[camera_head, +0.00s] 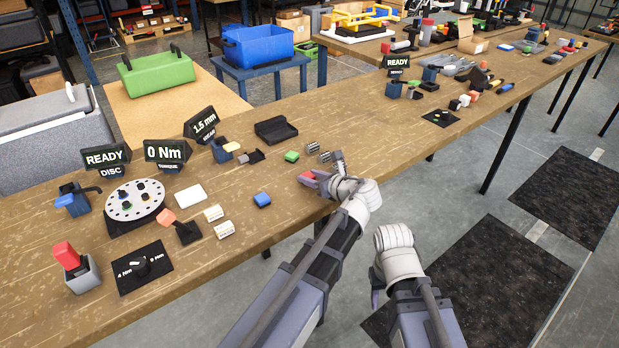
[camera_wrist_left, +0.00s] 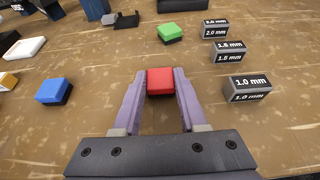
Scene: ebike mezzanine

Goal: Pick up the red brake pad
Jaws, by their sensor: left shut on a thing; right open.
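The red brake pad (camera_wrist_left: 160,80) is a small red block between the two purple fingertips of my left gripper (camera_wrist_left: 160,92) in the left wrist view. The fingers touch its two sides, and it is at or just above the wooden table; I cannot tell which. In the head view the red brake pad (camera_head: 307,175) shows at the tip of my left gripper (camera_head: 318,180), partly hidden by the fingers. My right gripper (camera_head: 377,288) hangs in front of the table edge in the head view, with its fingers mostly hidden and no object visible in it.
A green pad (camera_head: 291,156) and a blue pad (camera_head: 262,199) lie on the table (camera_head: 330,115) near my left gripper. Several labelled metal gauge blocks (camera_wrist_left: 247,88) stand to the right in the wrist view. A perforated disc (camera_head: 135,200) and display signs stand further left.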

